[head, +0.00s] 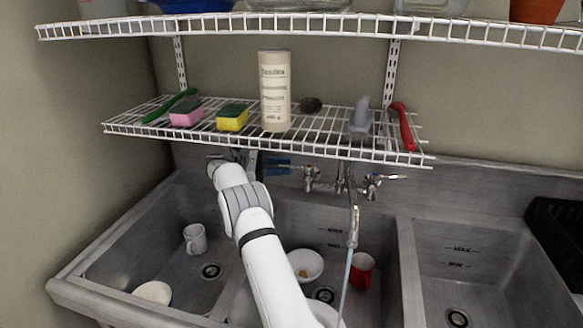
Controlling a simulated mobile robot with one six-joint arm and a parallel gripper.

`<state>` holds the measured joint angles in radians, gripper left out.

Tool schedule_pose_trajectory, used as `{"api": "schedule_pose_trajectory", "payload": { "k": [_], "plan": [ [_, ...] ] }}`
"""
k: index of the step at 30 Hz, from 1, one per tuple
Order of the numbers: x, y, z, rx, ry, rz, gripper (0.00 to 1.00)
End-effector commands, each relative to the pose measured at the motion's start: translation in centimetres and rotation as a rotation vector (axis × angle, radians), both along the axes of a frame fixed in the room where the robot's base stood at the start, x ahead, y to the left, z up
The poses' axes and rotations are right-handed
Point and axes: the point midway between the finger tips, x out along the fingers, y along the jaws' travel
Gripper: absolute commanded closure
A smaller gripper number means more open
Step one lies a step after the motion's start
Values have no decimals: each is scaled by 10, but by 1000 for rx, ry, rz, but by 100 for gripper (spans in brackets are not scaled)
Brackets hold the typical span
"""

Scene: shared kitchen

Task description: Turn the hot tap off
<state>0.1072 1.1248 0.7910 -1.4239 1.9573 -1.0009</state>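A pale stream (346,285) runs down from the spout. The left handle (309,177) has a lever reaching left towards my gripper. The right handle (373,183) has a lever pointing right. Which one is hot is too small to read. My gripper (279,166), with blue fingertips, is just left of the left handle, close to its lever. Contact and finger gap are too small to tell.
A wire shelf (200,132) with sponges, brushes and a cylinder (275,92) hangs just above the tap and my gripper. A white mug (195,239), a bowl (306,264) and a red mug (361,271) are in the basins. The right basin (450,262) looks empty.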

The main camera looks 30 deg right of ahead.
Motion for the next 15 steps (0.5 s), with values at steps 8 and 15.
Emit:
{"api": "schedule_pose_trajectory", "payload": {
  "k": [8,15],
  "plan": [
    [17,27,6,0,1,0,66],
    [21,37,2,1,2,2,66]
  ]
}}
